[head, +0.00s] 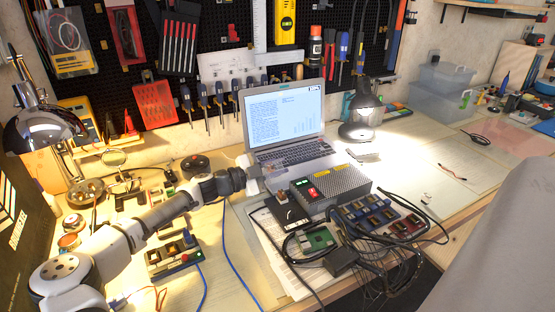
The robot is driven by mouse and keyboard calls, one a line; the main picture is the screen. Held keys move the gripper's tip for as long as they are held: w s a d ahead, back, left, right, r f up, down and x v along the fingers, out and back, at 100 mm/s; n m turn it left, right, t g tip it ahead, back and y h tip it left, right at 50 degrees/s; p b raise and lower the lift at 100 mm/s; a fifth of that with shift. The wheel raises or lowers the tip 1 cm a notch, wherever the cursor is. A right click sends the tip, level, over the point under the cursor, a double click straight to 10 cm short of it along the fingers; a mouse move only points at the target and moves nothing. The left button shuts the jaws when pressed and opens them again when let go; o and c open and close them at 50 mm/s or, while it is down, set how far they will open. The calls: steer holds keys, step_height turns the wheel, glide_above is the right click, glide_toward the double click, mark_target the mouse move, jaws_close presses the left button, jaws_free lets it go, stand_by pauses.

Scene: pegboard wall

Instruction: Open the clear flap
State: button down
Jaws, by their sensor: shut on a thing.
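My gripper (274,177) reaches in from the left, in front of the laptop, with its fingertips close to the left end of a grey perforated power box (345,184). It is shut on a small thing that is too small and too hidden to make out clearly. A red switch (312,192) and a green-lit display show on the box's near left face. I cannot pick out the clear flap's outline or tell how far it is tilted.
An open laptop (286,112) stands just behind my gripper. A small black box (283,211), a green circuit board (319,239) and tangled black cables (385,270) lie close in front. A desk lamp (362,112) stands behind right.

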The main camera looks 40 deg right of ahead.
steer(key=shift+f, duration=0.1)
steer(key=c, duration=1.3)
jaws_free()
steer(key=shift+a, duration=0.1)
steer(key=b+v, duration=0.2)
steer(key=v, duration=1.1)
steer(key=shift+a, duration=0.35)
